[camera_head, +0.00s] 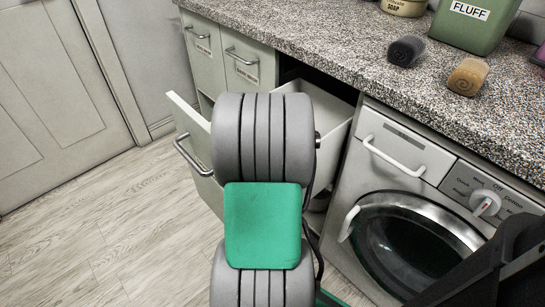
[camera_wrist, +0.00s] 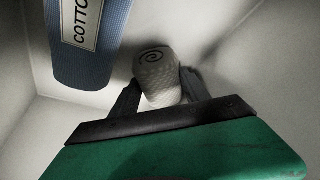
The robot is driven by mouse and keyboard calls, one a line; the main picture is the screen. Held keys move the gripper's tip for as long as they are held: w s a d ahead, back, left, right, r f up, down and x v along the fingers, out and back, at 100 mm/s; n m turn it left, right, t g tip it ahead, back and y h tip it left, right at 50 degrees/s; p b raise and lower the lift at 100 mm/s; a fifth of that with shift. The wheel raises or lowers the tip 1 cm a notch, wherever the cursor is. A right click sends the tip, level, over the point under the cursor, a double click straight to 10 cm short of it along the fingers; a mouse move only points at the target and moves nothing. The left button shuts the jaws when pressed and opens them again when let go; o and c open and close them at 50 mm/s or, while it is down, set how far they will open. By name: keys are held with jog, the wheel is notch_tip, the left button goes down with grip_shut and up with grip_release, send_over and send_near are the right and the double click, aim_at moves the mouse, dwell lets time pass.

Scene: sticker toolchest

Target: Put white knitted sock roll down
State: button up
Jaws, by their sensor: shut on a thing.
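In the wrist view, the white knitted sock roll (camera_wrist: 158,80), with a dark spiral on its end, sits between the two dark fingers of my gripper (camera_wrist: 158,88). The gripper is shut on it. Pale walls surround it, inside the open drawer (camera_wrist: 40,118). In the head view this drawer (camera_head: 181,122) is pulled out below the counter, and my grey and green arm covers much of it. The gripper and the roll are hidden there. I cannot tell whether the roll touches the drawer floor.
A blue container (camera_wrist: 84,40) labelled "COTTO…" stands close to the roll's upper left in the wrist view. The washing machine (camera_head: 410,235) is right of the drawer. A dark roll (camera_head: 406,51), a brown roll (camera_head: 468,77) and a green "FLUFF" container (camera_head: 470,28) are on the counter (camera_head: 330,45).

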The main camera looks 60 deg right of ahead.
jog(key=o, duration=1.5)
jog(key=shift+r+p, duration=0.3)
jog(key=p+v, duration=0.4)
jog(key=v, duration=0.7)
jog(key=shift+s+a+r, duration=0.15)
jog(key=shift+r, duration=0.15)
